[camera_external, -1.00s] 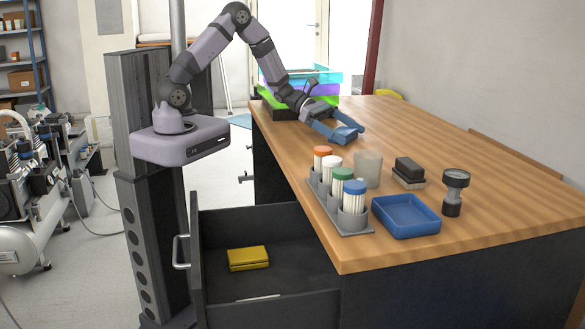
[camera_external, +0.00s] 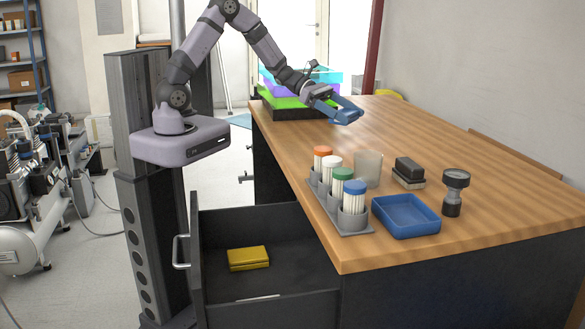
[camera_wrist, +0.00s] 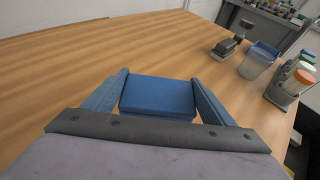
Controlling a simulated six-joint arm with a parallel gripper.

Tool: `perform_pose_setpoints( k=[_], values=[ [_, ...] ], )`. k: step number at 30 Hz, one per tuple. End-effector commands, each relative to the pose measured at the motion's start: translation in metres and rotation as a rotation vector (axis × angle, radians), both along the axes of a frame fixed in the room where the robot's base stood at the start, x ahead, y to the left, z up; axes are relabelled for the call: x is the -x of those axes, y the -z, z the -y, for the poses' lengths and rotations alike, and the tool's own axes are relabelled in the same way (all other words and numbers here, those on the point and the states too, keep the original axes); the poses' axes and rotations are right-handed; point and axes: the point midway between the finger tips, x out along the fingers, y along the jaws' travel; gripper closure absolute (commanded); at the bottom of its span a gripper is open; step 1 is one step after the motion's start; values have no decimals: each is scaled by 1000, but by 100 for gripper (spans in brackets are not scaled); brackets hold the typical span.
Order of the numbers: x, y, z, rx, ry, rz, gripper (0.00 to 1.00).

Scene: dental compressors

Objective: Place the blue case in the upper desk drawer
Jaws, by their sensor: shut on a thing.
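My gripper (camera_external: 340,105) is shut on the blue case (camera_external: 349,115) and holds it above the far part of the desk top. In the wrist view the blue case (camera_wrist: 158,97) sits between the two blue fingers of my gripper (camera_wrist: 160,95). The open upper desk drawer (camera_external: 300,268) stands out at the front left of the desk, below the top. A yellow case (camera_external: 248,258) lies inside it, and bare floor of the drawer shows around it.
Near the desk's front edge stand a rack (camera_external: 352,222) of capped tubes, a clear cup (camera_external: 368,167), a blue tray (camera_external: 405,216), dark blocks (camera_external: 409,172) and a black-and-grey device (camera_external: 454,192). Stacked coloured trays (camera_external: 290,101) stand at the far left. The desk's middle is clear.

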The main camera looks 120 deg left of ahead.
Motion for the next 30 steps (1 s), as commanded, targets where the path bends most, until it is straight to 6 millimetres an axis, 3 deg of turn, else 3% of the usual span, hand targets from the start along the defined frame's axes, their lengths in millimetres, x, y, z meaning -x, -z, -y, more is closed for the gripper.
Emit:
perform_pose_setpoints(
  k=[6,20,30],
  values=[
    [0,-31,0,-3,0,2,49],
    [0,-56,0,0,0,1,49],
    [0,-107,0,0,0,1,49]
  ],
)
